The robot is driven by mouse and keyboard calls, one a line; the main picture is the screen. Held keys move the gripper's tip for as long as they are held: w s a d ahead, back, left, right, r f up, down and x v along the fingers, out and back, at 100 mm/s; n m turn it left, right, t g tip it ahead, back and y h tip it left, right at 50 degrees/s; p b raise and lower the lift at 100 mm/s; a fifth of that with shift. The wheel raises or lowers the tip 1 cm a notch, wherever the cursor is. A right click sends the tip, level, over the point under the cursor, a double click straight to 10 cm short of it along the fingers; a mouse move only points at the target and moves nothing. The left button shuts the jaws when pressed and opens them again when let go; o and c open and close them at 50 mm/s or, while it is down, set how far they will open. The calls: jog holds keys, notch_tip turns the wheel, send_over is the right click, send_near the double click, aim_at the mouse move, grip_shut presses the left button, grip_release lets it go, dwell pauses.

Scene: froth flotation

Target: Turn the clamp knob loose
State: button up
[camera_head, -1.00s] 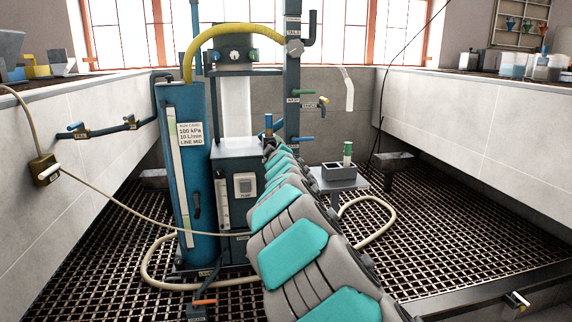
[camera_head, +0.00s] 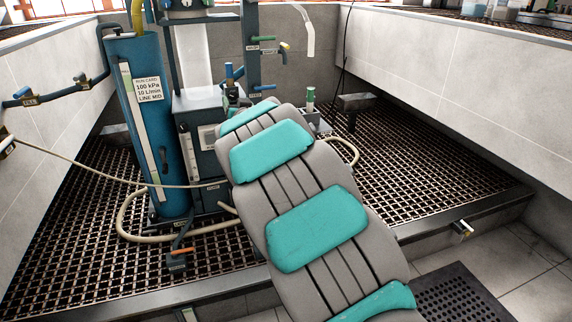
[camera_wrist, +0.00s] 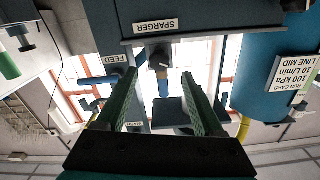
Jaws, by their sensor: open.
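My gripper (camera_wrist: 158,78) shows in the wrist view, with two green ribbed fingers spread apart and nothing between them. Beyond the fingertips, roughly centred between them, is a small dark grey knob (camera_wrist: 159,60) with a blue lever (camera_wrist: 163,86) near it, beside the upside-down SPARGER label (camera_wrist: 156,26). No label reads clamp, so I cannot tell whether this is the clamp knob. The fingers appear apart from it. In the head view my arm covers my gripper and part of the flotation machine (camera_head: 195,140).
A blue column (camera_head: 155,130) with a run card stands left of my arm. A dark post (camera_head: 252,50) carries green and blue handles. A cream hose (camera_head: 130,225) loops over the floor grating (camera_head: 440,170). The grating is open at right.

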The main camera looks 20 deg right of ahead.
jog(key=s+d+f+g+p, duration=0.1)
jog(key=s+d+f+g, duration=0.1)
jog(key=s, duration=0.7)
jog(key=s+d+f+g+h+p, duration=0.1)
jog(key=s+d+f+g, duration=0.1)
jog(key=s, duration=0.6)
jog(key=s+d+f+m+g+h+p, duration=0.1)
jog(key=s+d+f+g+p, duration=0.1)
jog(key=s+g, duration=0.3)
jog(key=s+f, duration=0.1)
jog(key=s, duration=0.3)
jog(key=shift+s+d+f+g, duration=0.2)
jog(key=shift+s+f+g, duration=0.05)
jog(key=shift+s+g, duration=0.05)
